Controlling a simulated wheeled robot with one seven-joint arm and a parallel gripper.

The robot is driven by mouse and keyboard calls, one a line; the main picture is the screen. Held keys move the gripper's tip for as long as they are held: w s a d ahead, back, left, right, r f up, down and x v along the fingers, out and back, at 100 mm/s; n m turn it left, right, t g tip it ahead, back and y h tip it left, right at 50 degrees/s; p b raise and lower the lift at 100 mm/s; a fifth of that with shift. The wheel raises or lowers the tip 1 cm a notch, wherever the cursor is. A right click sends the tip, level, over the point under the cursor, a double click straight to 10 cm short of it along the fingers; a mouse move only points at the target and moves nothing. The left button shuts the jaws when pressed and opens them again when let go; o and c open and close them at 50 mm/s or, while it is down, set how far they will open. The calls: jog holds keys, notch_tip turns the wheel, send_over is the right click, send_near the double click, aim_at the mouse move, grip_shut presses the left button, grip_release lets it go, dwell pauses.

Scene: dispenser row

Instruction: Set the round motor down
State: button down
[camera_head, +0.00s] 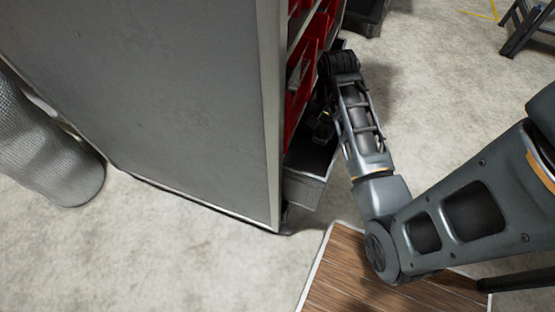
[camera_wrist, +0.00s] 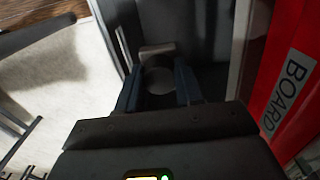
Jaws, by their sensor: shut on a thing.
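In the wrist view, the round motor (camera_wrist: 158,79) shows as a grey round shape between the two dark blue fingers of my gripper (camera_wrist: 158,68). The gripper is shut on it. A paler grey block-like part lies just beyond it; I cannot tell whether it belongs to the motor. The gripper is over or inside a dark open bin (camera_wrist: 205,45). In the head view, my gripper (camera_head: 323,128) is at the low grey bin (camera_head: 306,187) on the cabinet's right side, and the motor cannot be made out. Whether the motor touches the bin floor is hidden.
The tall grey cabinet (camera_head: 190,100) blocks the left side, with red bins (camera_head: 299,97) above the low bin. A red panel marked BOARD (camera_wrist: 290,85) stands close right of my gripper. A wooden-topped surface (camera_head: 345,275) is in front. Pale floor (camera_head: 440,90) lies open to the right.

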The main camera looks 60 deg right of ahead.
aim_at(319, 142)
jog(key=f+b, duration=0.5)
jog(key=f, duration=0.2)
jog(key=shift+w, duration=0.2)
notch_tip(319, 142, down, 14)
jog(key=shift+r+b, duration=0.25)
jog(key=shift+b, duration=0.9)
jog(key=shift+f, duration=0.15)
jog(key=d, duration=0.3)
jog(key=shift+w+d, duration=0.2)
jog(key=shift+d, duration=0.2)
jog(key=shift+d+f, duration=0.1)
jog(key=shift+f, duration=0.45)
jog(key=shift+f+b, duration=0.1)
jog(key=shift+b, duration=0.25)
jog(key=c, duration=0.7)
grip_release()
